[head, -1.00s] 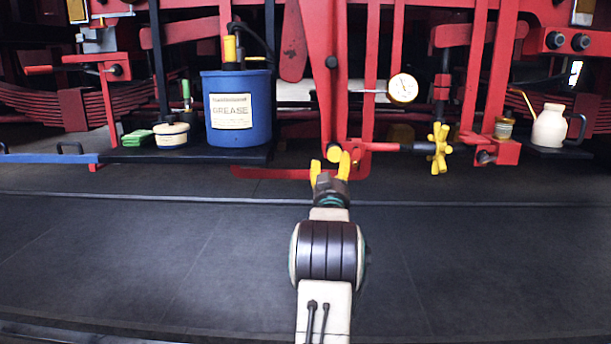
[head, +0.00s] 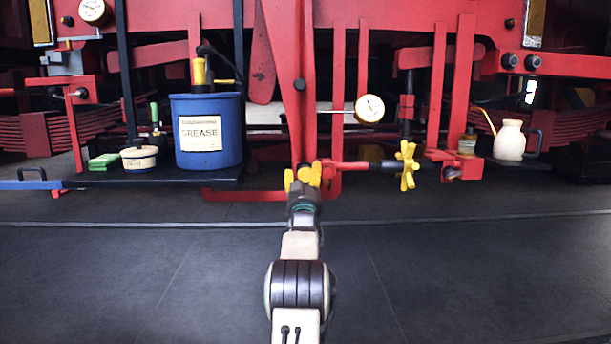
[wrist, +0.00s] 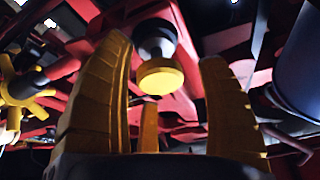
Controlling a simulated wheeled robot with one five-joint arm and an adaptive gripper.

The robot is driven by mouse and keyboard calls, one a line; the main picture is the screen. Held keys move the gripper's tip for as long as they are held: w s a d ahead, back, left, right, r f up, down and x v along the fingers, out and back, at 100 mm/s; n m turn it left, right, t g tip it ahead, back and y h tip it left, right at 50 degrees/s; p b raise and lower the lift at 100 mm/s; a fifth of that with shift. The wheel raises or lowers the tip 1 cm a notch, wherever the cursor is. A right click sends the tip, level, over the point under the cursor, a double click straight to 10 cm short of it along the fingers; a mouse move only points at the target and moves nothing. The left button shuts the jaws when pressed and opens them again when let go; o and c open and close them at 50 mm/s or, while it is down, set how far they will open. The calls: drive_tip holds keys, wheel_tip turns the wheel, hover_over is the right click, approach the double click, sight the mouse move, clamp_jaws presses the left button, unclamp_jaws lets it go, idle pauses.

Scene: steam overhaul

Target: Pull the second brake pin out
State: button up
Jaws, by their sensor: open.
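A yellow-capped pin on a dark collar shows in the wrist view as a round yellow head (wrist: 160,76), set in red metalwork. I cannot tell from the frames whether it is the second brake pin. My gripper (head: 303,180) has its yellow fingers apart and empty. In the wrist view the fingers (wrist: 160,105) stand left and right of the pin head in the picture, with the head beyond them and apart from them. A third yellow upright part shows low between them. In the head view the fingertips partly cover the pin at the foot of a red upright.
A yellow star handwheel (head: 406,166) on a red rod stands right of my gripper. A blue grease bucket (head: 207,130) stands left on a dark shelf. The dark floor in front is clear.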

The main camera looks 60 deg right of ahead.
drive_tip(key=shift+w+d+r, duration=0.15)
drive_tip(key=shift+w+d, duration=0.05)
drive_tip(key=shift+d, duration=0.15)
idle(0.3)
drive_tip(key=c, duration=1.3)
